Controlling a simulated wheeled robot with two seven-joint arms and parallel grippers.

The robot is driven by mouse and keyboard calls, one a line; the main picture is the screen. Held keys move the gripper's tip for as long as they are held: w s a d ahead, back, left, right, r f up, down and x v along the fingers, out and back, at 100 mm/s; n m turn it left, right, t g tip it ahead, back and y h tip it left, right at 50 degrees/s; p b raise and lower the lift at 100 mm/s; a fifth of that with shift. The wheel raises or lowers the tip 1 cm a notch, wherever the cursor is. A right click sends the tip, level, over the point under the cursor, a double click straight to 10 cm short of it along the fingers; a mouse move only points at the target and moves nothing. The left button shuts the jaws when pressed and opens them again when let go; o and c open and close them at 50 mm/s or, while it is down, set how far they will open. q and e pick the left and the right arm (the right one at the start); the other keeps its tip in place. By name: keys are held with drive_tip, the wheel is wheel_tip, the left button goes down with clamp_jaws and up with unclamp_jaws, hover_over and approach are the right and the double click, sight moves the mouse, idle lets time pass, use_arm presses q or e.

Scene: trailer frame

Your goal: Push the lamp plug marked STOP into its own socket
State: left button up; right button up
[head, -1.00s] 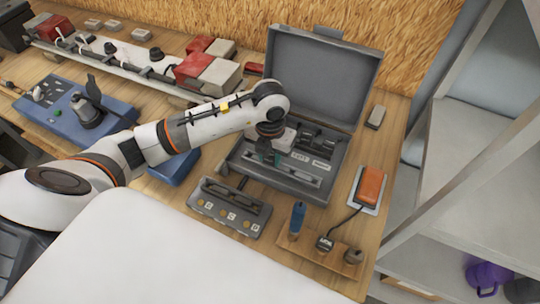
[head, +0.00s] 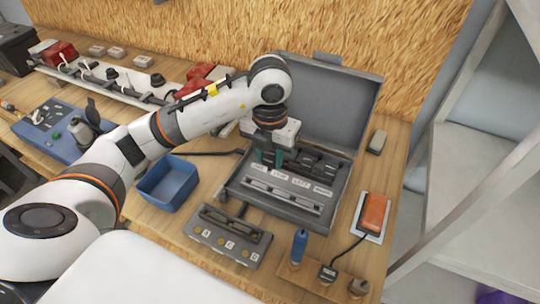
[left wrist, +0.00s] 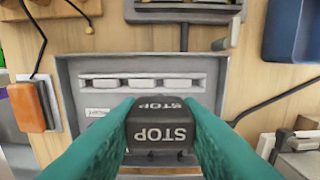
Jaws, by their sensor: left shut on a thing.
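My left gripper (head: 268,160) is over the left part of the open grey case (head: 325,218). In the left wrist view its teal fingers (left wrist: 160,128) are shut on a black plug (left wrist: 160,133), whose STOP lettering appears upside down. In the head view the fingers hide most of this plug. I cannot tell whether it is clear of its place in the case. Other black plugs (head: 325,162) stand in the case behind a row of small white labels (head: 300,182). I cannot make out a socket marked STOP. My right gripper is not in view.
A grey box with round yellow marks (head: 227,238) lies in front of the case. A blue tray (head: 166,188) is to its left. An orange device (head: 373,213) with a cable is at right. A rail with red and white lamps (head: 110,78) runs along the back left.

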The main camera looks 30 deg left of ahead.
use_arm(q)
drive_tip(key=shift+w+f+b, duration=0.2)
drive_tip(key=shift+w+b, duration=0.15)
drive_tip(key=shift+w, duration=0.1)
drive_tip(key=w+f+b, duration=0.1)
drive_tip(key=w+b, duration=0.2)
drive_tip(key=w, duration=0.6)
drive_tip(key=shift+a+f+b, duration=0.3)
drive_tip(key=shift+f+b, duration=0.1)
drive_tip(key=shift+f+b, duration=1.3)
drive_tip(key=shift+f, duration=0.55)
drive_tip(key=shift+f, duration=0.1)
drive_tip(key=shift+f+b, duration=0.3)
drive_tip(key=shift+b, duration=0.05)
